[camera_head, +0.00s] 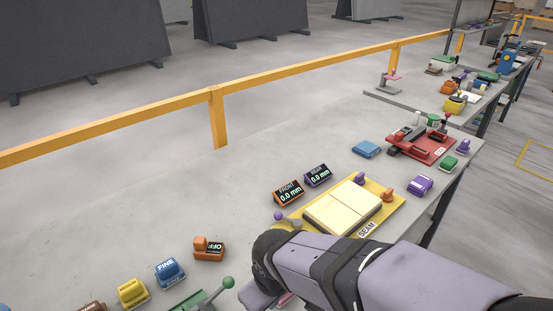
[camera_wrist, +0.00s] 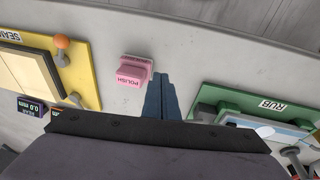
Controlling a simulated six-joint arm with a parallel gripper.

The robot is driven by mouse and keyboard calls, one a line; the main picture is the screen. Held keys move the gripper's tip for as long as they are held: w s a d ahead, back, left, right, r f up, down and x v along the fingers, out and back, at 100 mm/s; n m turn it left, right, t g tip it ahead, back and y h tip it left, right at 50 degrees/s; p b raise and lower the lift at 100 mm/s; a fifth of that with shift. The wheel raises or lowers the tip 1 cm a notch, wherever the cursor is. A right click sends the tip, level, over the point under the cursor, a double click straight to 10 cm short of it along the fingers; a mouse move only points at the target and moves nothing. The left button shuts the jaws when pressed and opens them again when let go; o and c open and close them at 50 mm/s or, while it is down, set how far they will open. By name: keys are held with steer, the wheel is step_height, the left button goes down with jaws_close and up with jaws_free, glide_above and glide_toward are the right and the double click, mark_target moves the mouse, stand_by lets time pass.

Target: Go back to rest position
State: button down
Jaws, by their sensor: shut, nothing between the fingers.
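My gripper (camera_wrist: 161,97) shows in the wrist view as two dark blue fingers close together, with nothing between them. It is over the grey stone slab bench (camera_head: 130,215), between the yellow SEAM board and the green RUB board. A pink POLISH block (camera_wrist: 132,72) stands just left of the fingertips and is apart from them as far as I can tell. In the head view my arm crosses the lower right, and the fingertips are hidden behind it or out of frame.
The yellow SEAM board (camera_head: 393,210) carries two cream slabs (camera_head: 342,207). The green RUB board (camera_wrist: 232,102) is right of my fingers. Small displays (camera_head: 288,193), a red fixture (camera_head: 428,150) and coloured blocks stand around. The slab's left rear is clear. A yellow rail (camera_head: 130,122) runs behind.

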steer(key=s+d+f+m+g+p, duration=0.1)
steer(key=d+m, duration=0.3)
steer(key=d, duration=0.5)
steer(key=s+d+m+g+p, duration=0.1)
steer(key=s+d+m, duration=0.3)
steer(key=d, duration=0.5)
steer(key=shift+s+d+f+m+g+h+p, duration=0.35)
steer(key=shift+d+f+m+g+p, duration=0.1)
steer(key=shift+m, duration=0.15)
